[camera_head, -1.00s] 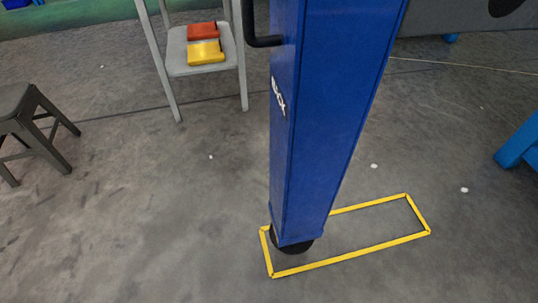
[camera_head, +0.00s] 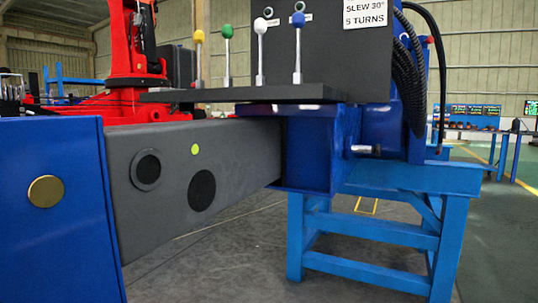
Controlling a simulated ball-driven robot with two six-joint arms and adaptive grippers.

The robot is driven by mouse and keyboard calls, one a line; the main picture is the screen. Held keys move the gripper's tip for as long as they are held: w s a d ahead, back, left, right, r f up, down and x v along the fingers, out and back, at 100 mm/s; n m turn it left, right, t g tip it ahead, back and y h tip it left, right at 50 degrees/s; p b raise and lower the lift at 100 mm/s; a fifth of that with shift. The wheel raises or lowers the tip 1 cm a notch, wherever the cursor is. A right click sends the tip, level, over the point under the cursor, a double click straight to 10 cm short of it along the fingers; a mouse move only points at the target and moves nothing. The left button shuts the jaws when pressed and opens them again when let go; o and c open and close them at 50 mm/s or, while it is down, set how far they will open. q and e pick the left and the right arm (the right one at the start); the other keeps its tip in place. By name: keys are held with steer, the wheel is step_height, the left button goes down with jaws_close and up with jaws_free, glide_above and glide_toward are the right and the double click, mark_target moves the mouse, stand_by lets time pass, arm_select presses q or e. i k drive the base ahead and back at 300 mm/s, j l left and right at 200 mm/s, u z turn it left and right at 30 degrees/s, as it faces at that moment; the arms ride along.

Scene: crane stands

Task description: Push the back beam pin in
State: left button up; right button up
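A short silver metal pin (camera_head: 365,149) sticks out sideways from the blue housing (camera_head: 310,155) at the inner end of the grey beam (camera_head: 235,150). I cannot tell for sure that it is the back beam pin, or how deep it sits. The grey beam runs from the housing to a blue end box (camera_head: 55,215) at the left. The beam's side has a ringed dark round hole (camera_head: 146,170), a larger black disc (camera_head: 202,190) and a small yellow-green dot (camera_head: 195,149). A brass disc (camera_head: 45,191) is on the end box. Neither gripper is in view.
A lever panel (camera_head: 320,50) with several coloured knobs and a "SLEW 30° 5 TURNS" sign stands above the housing. Black hoses (camera_head: 410,75) hang at its right. A blue stand (camera_head: 375,235) is below. Floor shows clear under the beam and at right.

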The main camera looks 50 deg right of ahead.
mark_target(375, 150)
steer(key=l+z, duration=0.15)
steer(key=z, duration=0.8)
steer(key=i+l+z, duration=0.35)
steer(key=l+z, duration=0.15)
steer(key=i+l+z, duration=0.45)
steer(key=j, duration=0.1)
